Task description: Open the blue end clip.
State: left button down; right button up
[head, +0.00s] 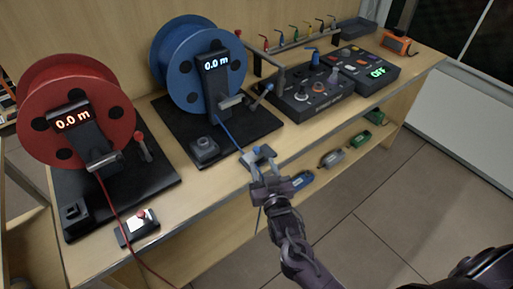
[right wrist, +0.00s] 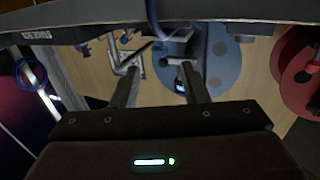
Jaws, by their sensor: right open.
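The blue end clip (head: 257,153) is a small grey block with a blue top at the front edge of the bench. The blue line from the blue reel (head: 186,66) runs down to it. My right gripper (head: 264,166) is at the clip from the front, its fingers apart and close to it. I cannot tell whether they touch it. Whether the clip is open or shut is too small to tell. In the right wrist view the open fingers (right wrist: 160,72) show with nothing clearly between them. My left gripper is not in view.
A black control panel (head: 313,91) is right of the blue reel. A lower shelf (head: 335,170) holds several small items.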

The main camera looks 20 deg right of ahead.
aim_at(258, 150)
jog(key=w, duration=0.8)
jog(key=shift+d+p, duration=0.15)
jog(key=shift+p, duration=0.25)
jog(key=shift+s, duration=0.1)
grip_shut()
jog(key=shift+d, duration=0.1)
